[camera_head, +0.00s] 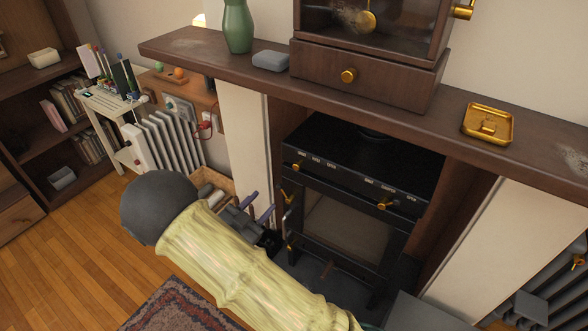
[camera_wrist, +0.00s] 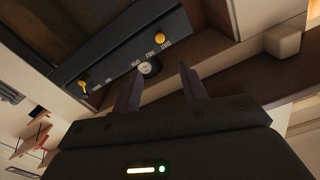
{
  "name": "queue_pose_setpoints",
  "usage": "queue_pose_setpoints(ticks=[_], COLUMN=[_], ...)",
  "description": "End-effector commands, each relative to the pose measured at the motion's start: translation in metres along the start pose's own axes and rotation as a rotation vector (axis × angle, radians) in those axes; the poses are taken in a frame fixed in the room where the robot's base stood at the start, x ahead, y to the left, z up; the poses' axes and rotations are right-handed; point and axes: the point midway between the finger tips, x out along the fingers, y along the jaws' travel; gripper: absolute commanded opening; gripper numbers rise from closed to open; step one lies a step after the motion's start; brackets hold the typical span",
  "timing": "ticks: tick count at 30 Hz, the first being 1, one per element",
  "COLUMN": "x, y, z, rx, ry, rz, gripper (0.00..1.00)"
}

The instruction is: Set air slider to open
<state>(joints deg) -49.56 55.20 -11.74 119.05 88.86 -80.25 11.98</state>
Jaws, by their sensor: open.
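The black stove (camera_head: 340,230) stands in the fireplace recess, with pale labels along its front strip. I cannot tell which is the air slider. The wrist view shows the strip tilted, with two yellow knobs (camera_wrist: 84,87) (camera_wrist: 159,38) and a round pale piece (camera_wrist: 149,68). My gripper (camera_head: 257,207) is open and empty, left of the stove front; its fingers (camera_wrist: 160,88) show apart.
A radiator (camera_head: 170,140) stands at left. My arm covers part of the floor and rug (camera_head: 180,305).

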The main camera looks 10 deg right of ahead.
Motion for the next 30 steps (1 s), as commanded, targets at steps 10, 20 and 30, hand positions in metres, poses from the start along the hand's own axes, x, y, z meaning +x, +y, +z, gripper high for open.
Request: queue_pose_setpoints(ticks=[10, 20, 30], x=[0.052, 0.111, 0.162], y=[0.001, 0.001, 0.001], z=[0.000, 0.000, 0.000], rx=[0.000, -0.001, 0.000], ry=[0.001, 0.001, 0.001], rz=[0.003, 0.002, 0.001], gripper=[0.43, 0.43, 0.43])
